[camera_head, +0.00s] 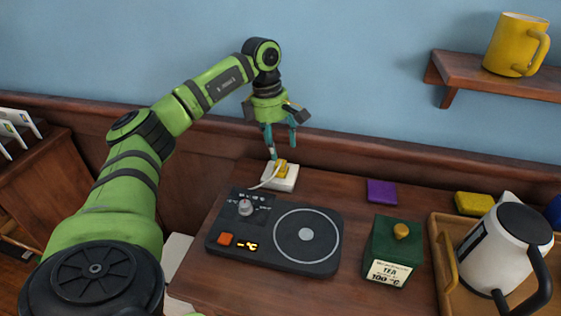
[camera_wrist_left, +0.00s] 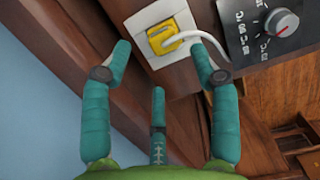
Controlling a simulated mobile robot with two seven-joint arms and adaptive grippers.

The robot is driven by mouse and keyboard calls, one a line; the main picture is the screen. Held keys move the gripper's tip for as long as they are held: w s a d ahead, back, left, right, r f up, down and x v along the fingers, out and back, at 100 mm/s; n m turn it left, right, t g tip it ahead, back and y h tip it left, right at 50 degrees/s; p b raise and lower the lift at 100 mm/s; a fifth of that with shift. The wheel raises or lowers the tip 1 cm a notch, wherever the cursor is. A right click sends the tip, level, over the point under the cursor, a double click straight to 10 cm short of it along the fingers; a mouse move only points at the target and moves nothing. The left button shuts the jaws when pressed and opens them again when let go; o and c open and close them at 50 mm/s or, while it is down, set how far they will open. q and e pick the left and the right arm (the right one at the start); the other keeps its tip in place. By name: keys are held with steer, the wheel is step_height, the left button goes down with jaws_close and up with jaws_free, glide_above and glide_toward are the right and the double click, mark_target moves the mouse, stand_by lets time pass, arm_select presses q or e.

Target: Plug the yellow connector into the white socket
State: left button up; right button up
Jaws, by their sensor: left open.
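The yellow connector (camera_head: 283,167) sits at the white socket (camera_head: 286,184) on the counter near the back wall. In the left wrist view the connector (camera_wrist_left: 164,40) lies within the frame of the socket (camera_wrist_left: 135,22), and a white cord leaves it. I cannot tell how deep it sits. My left gripper (camera_head: 283,149) points down just above the connector, its teal fingers spread. In the left wrist view the open fingers (camera_wrist_left: 160,50) stand either side of the connector, with a third finger behind, and nothing is held. My right gripper is not in view.
A black hotplate (camera_head: 262,259) lies in front of the socket. To the right are a purple block (camera_head: 381,191), a green tea box (camera_head: 384,238), a yellow sponge (camera_head: 474,204) and a white kettle (camera_head: 500,245) on a wooden tray (camera_head: 441,296). A shelf (camera_head: 465,75) holds a yellow mug (camera_head: 512,46).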

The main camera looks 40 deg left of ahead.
mark_target(280, 162)
arm_select(q)
steer(key=f, duration=0.3)
steer(key=d+f, duration=0.1)
steer(key=f, duration=0.1)
steer(key=shift+p, duration=0.35)
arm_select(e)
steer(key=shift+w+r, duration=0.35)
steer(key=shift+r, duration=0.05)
arm_select(q)
steer(key=shift+s, duration=0.1)
steer(key=c, duration=1.2)
jaws_close()
step_height(280, 162, up, 4)
steer(key=shift+b, duration=0.3)
steer(key=d+r, duration=0.3)
steer(key=d, duration=0.2)
steer(key=s+d+r+b, duration=0.1)
steer(key=d+r, duration=0.3)
steer(key=d, duration=0.2)
steer(key=shift+s+d, duration=0.25)
steer(key=shift+s, duration=0.05)
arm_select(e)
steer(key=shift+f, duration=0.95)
arm_select(q)
steer(key=shift+a, duration=0.1)
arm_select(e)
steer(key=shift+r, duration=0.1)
